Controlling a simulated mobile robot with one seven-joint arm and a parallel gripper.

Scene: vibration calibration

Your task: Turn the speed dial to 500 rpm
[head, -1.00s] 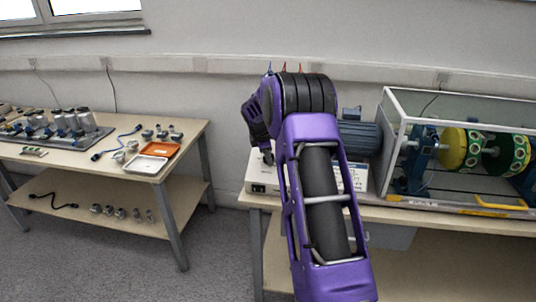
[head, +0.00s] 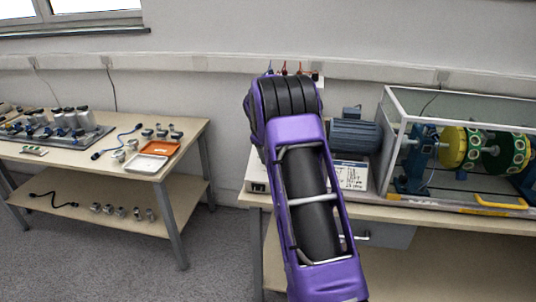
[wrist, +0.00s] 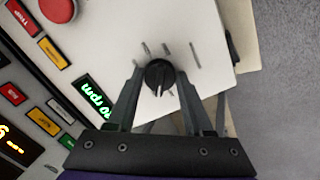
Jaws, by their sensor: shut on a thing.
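The speed dial (wrist: 159,75) is a round black knob on the pale top panel of the control box (wrist: 205,40). My gripper (wrist: 159,79) is shut on the dial, with one finger on each side of it. A green display (wrist: 94,97) left of the dial ends in "0 rpm"; its leading part is hard to read and partly cut off by the finger. In the head view the control box (head: 257,187) is mostly hidden behind my purple arm, and the dial and gripper do not show there.
A red button (wrist: 57,9) and several coloured labels lie left of the dial. In the head view a blue-grey motor (head: 355,134) and a glass-sided rig (head: 398,150) stand right of my arm. A side table (head: 100,166) with parts stands at left.

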